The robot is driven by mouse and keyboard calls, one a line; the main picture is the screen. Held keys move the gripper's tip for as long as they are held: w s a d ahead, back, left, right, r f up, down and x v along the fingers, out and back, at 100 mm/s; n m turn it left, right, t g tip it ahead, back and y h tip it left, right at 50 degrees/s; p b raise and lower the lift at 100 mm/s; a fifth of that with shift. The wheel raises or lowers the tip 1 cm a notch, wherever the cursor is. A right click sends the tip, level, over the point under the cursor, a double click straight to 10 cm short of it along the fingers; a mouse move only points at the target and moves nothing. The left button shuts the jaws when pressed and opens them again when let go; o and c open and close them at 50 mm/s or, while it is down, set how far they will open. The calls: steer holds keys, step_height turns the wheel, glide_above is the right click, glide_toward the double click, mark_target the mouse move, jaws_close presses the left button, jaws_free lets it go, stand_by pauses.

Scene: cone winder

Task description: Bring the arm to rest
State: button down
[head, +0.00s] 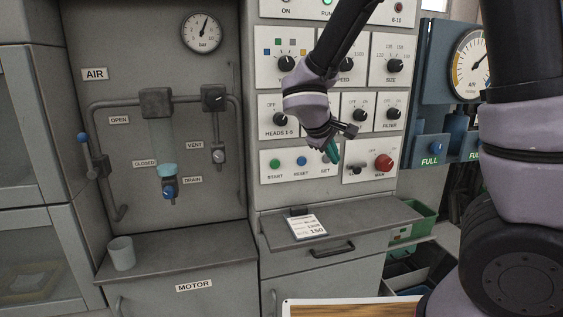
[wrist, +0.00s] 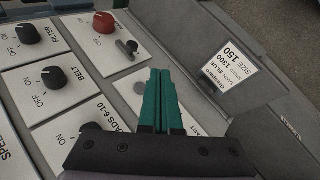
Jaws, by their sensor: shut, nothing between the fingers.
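My gripper (head: 332,152) shows in the head view in front of the lower right of the control panel (head: 262,190), apart from the ledge below it. Its green fingers also show in the wrist view (wrist: 161,100), shut together with nothing between them. My arm reaches in from the right of the head view, bent, with the wrist angled down. In the wrist view the fingers cover part of the panel's lower row. I cannot tell how far the fingertips are from the panel face.
A red knob (head: 383,162) and a small key switch (wrist: 127,48) are near the gripper. An order card (head: 307,226) lies on the ledge (head: 370,217) below. A grey cup (head: 122,253) stands on the motor cabinet at left. Green and dark bins (head: 420,222) sit at right.

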steer(key=s+d+r+m+g+y, duration=0.3)
steer(key=s+d+r+m, duration=0.5)
steer(key=d, duration=0.3)
steer(key=s+r+m+t+y, duration=0.3)
steer(key=s+r+m+y, duration=0.1)
steer(key=s+r, duration=0.4)
steer(key=shift+d+m, duration=0.15)
steer(key=shift+m, duration=0.25)
